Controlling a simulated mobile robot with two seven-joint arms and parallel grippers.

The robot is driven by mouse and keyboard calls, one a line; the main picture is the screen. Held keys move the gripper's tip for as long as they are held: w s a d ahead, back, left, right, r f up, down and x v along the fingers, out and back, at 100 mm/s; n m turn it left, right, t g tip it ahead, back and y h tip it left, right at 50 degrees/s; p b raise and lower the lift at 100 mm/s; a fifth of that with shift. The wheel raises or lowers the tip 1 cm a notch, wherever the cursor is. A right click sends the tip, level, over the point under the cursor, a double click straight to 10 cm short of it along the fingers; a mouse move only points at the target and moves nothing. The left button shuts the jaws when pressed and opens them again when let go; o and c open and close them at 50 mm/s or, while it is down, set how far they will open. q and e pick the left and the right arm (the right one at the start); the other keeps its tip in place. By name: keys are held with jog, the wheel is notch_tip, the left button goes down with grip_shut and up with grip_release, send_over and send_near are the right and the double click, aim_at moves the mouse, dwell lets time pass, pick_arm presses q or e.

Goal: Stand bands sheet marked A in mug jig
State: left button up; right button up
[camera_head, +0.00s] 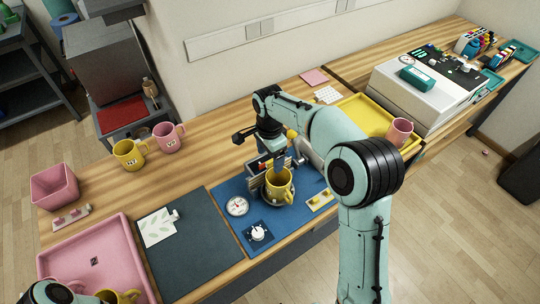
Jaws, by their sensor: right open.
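A yellow mug (280,186) stands upright in the dark mug jig (256,169) on the blue mat (228,189). My right gripper (280,168) points down at the mug's mouth with its jaws open; its fingertips are hard to make out there. No sheet can be clearly seen in the jig or between the jaws. A white sheet with green leaf shapes (159,228) lies flat on the dark grey mat (188,252). I cannot read an A on it or make out bands. Part of my left arm shows at the lower left corner, but its gripper is not in view.
A dial (237,206) and a knob (258,232) are on the blue mat. A yellow mug (129,154) and pink mug (168,137) stand at the left back. A pink tray (120,232) is front left; a yellow tray (359,106) with a pink mug (400,131) is right.

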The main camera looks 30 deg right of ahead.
jog(key=shift+r+p, duration=1.2)
jog(key=shift+r, duration=1.2)
pick_arm(q)
jog(key=w+r, duration=0.2)
jog(key=r, duration=0.1)
jog(key=shift+w+r, duration=0.2)
jog(key=shift+w, duration=0.1)
pick_arm(e)
jog(key=shift+s, duration=0.1)
jog(key=shift+s, duration=0.1)
